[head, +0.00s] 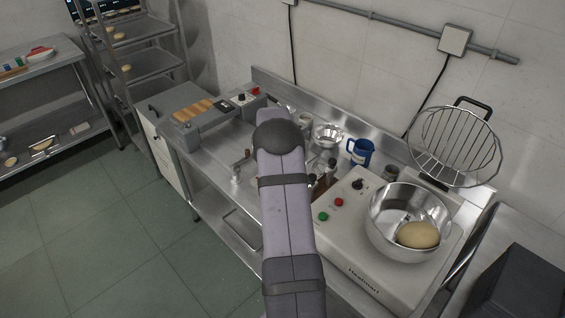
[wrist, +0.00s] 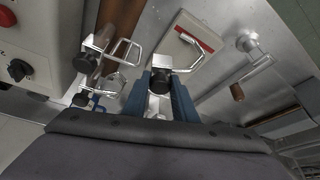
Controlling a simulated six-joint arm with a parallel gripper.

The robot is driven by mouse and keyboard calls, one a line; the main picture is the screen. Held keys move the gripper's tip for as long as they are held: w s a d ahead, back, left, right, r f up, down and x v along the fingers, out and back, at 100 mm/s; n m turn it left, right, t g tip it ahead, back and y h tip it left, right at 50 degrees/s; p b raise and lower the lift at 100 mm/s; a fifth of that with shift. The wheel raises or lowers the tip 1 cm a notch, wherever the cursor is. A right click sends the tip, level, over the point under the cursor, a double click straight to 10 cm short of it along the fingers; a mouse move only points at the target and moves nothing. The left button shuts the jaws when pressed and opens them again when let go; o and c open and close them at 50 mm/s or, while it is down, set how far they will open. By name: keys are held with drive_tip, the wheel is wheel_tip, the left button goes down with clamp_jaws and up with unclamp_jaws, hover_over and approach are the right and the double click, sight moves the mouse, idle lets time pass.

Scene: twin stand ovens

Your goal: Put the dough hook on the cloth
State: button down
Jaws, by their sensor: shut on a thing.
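My gripper (wrist: 165,97), with blue fingers, is shut on the dough hook (wrist: 161,63) in the wrist view. The hook has a dark end block between the fingers and a bent silver rod reaching out beyond them. A pale cloth (wrist: 176,36) with a red stripe lies on the steel surface behind the hook in that view. The hook overlaps the cloth in the picture; I cannot tell whether they touch. In the head view my arm hides the gripper, the hook and the cloth.
A brown rack (wrist: 125,22) with metal attachments stands close left of my gripper. A crank with a wooden handle (wrist: 237,91) is to the right. The mixer base (head: 350,235) carries a steel bowl (head: 384,238) with dough; a blue jug (head: 361,152) stands behind.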

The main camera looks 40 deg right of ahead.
drive_tip(key=shift+f, duration=0.2)
drive_tip(key=c, duration=1.4)
unclamp_jaws()
drive_tip(key=shift+c, duration=0.2)
drive_tip(key=shift+r, duration=0.2)
drive_tip(key=shift+a+r, duration=0.15)
drive_tip(key=shift+r, duration=0.3)
drive_tip(key=b+v, duration=0.3)
drive_tip(key=v, duration=0.8)
drive_tip(key=shift+b, duration=0.3)
drive_tip(key=shift+s, duration=0.1)
